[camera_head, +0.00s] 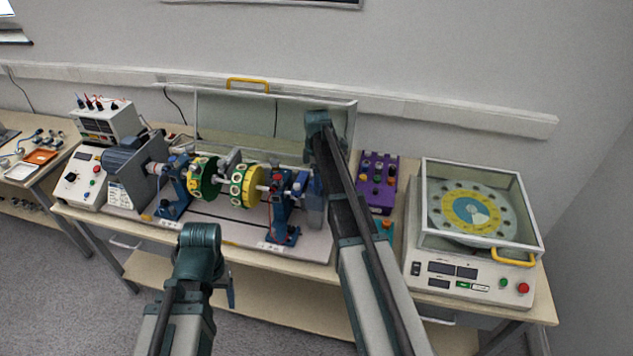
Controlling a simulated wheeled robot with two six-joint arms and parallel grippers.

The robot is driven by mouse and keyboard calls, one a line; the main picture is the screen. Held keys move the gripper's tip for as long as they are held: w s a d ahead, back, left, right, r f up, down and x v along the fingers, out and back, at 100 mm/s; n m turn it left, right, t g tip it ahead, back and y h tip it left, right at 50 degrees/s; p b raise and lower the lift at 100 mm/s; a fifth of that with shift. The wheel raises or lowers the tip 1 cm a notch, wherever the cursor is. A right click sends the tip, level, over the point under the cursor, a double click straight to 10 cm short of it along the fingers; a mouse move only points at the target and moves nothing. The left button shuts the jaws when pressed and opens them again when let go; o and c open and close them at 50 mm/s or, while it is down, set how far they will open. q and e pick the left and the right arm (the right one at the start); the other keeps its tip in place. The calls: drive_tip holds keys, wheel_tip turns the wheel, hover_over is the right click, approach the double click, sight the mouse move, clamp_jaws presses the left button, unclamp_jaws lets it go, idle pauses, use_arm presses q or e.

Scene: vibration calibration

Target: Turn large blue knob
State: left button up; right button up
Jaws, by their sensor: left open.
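A rotor rig with green and yellow discs (245,186) stands on the table between two blue supports, the left one (172,190) and the right one (282,215). Small blue parts show at the top of both supports; I cannot tell which, if any, is the large blue knob. My left arm is bent low in front of the table, and only a small part of my left gripper (231,290) shows beside it, away from the rig. My right arm reaches over the table to the right support. Its gripper (315,208) is mostly hidden behind the arm.
A motor (128,160) and a white control box (85,180) stand left of the rig. A purple button box (377,182) and a covered turntable device (475,260) stand on the right. A clear guard with a yellow handle (247,83) is behind the rig.

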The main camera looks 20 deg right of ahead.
clamp_jaws()
drive_tip(key=shift+m, duration=0.3)
